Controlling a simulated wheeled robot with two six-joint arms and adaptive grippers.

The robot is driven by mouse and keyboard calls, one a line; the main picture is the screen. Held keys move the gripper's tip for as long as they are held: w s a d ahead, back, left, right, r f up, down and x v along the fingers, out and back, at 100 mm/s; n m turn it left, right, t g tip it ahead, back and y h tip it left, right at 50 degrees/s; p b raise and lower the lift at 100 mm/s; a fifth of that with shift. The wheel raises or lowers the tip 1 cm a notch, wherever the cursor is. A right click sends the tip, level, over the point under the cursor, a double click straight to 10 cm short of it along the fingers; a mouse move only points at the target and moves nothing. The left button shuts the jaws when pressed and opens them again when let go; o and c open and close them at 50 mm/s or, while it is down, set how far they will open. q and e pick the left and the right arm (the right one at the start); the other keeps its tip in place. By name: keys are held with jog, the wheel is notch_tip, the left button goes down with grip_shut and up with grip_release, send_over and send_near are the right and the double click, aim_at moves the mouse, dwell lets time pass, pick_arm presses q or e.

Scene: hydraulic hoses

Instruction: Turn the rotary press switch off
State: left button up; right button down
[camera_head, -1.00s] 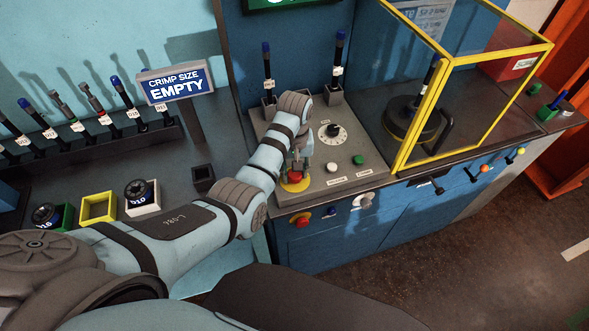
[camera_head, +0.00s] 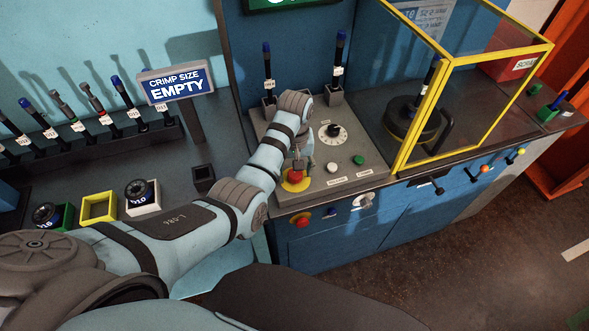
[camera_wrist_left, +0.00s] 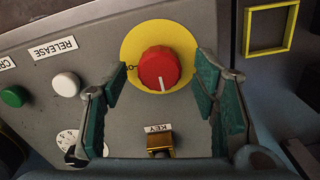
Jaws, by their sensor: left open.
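The rotary press switch is a red knob (camera_head: 296,176) on a yellow disc, at the front left of the grey sloped control panel (camera_head: 315,188). In the left wrist view the red knob (camera_wrist_left: 158,69) shows a white mark pointing toward the bottom of the picture. My left gripper (camera_head: 301,162) is over the switch, pointing down at it. In the left wrist view its green-padded fingers (camera_wrist_left: 161,80) are spread apart, one on each side of the knob, with visible gaps; contact does not show. My right gripper is not in view.
A brass key switch (camera_wrist_left: 160,144), a white RELEASE button (camera_wrist_left: 66,85), a green button (camera_wrist_left: 14,97) and a white dial (camera_head: 333,134) are close by on the panel. A yellow-framed clear guard (camera_head: 446,62) stands right. Another red button (camera_head: 302,220) is on the cabinet front.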

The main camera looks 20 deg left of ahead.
aim_at(295, 173)
pick_arm(q)
notch_tip(295, 173, up, 7)
jog(key=shift+r, duration=0.15)
dwell(0.4)
